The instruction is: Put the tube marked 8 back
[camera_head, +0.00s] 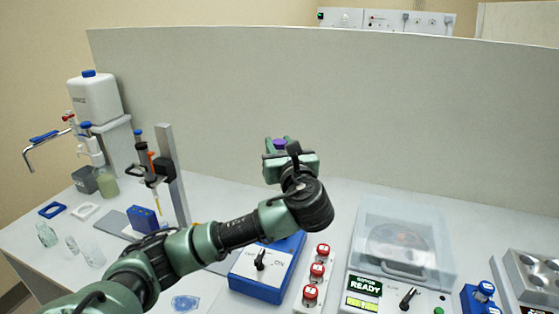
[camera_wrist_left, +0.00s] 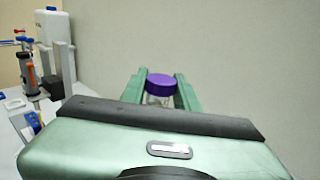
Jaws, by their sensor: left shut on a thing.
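My left gripper (camera_head: 277,149) is shut on a tube with a purple cap (camera_head: 280,143), held up in front of the grey back panel. In the left wrist view the purple-capped tube (camera_wrist_left: 160,86) stands between the two green fingers (camera_wrist_left: 160,95); a little of its clear body shows below the cap. No number can be read on it, so I cannot tell whether it is the one marked 8. My right gripper is not in view.
Below the arm are a blue box with a knob (camera_head: 268,278) and red-topped switches (camera_head: 317,270). A clear-lidded centrifuge (camera_head: 400,240) stands right of them. Blue holders (camera_head: 480,299) and a grey block with wells (camera_head: 535,277) are far right. A pipette stand (camera_head: 172,175) and glassware are left.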

